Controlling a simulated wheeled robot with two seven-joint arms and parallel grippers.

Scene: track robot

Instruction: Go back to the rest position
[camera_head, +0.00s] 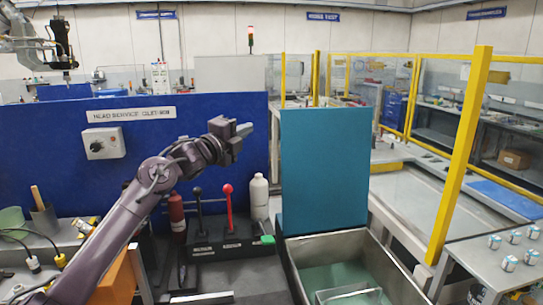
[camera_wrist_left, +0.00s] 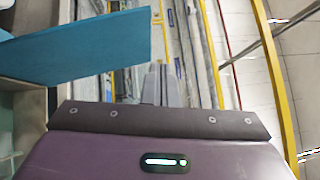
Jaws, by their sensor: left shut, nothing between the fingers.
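My left gripper (camera_head: 243,129) is raised in front of the blue panel, at the end of the purple arm that comes in from the lower left. Its fingers are shut with nothing between them. In the left wrist view the shut fingers (camera_wrist_left: 162,86) point away past the teal panel. The right gripper is not in either view.
A teal panel (camera_head: 325,165) stands upright right of my left gripper, behind a metal basin (camera_head: 291,270). A red-knobbed lever (camera_head: 228,200), a black-knobbed lever (camera_head: 198,210) and a white bottle (camera_head: 258,197) stand below the gripper. A yellow post (camera_head: 461,150) rises at right.

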